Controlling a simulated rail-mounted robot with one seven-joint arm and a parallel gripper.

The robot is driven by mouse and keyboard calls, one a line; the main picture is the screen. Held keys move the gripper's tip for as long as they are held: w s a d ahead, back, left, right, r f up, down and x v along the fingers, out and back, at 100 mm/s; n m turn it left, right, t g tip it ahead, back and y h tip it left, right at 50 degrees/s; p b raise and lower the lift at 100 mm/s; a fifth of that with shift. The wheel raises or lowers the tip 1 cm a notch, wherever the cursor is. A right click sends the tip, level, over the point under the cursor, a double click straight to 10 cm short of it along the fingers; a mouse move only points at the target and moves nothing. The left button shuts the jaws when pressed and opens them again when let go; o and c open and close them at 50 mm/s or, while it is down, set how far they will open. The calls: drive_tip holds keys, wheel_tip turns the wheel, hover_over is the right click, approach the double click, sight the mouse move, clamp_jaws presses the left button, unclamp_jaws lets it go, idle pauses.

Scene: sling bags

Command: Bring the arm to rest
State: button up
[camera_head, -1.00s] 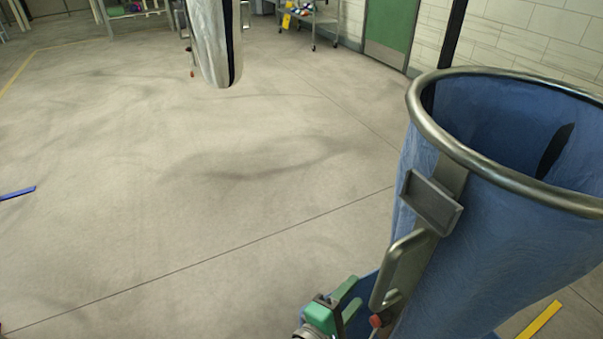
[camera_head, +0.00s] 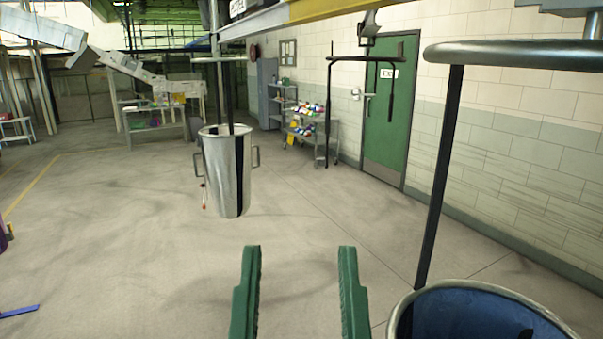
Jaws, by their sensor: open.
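My gripper (camera_head: 300,262) shows at the bottom middle of the head view as two upright green fingers. They are wide apart with only floor visible between them, so the gripper is open and empty. The rest of my arm is out of the frame. A blue-lined sling bag with a metal rim (camera_head: 500,290) stands to the right of the fingers, cut off by the lower edge. The fingers do not appear to touch it.
A shiny metal container with side handles (camera_head: 225,175) hangs from a dark rod ahead. A dark post (camera_head: 440,180) rises beside the blue-lined bag. A shelf cart (camera_head: 303,130) and a green door (camera_head: 388,110) are behind. The floor (camera_head: 120,240) at left is mostly clear.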

wheel_tip(320, 180, up, 18)
drive_tip(key=p, duration=1.3)
drive_tip(key=shift+f, duration=0.25)
drive_tip(key=shift+a+f, duration=0.1)
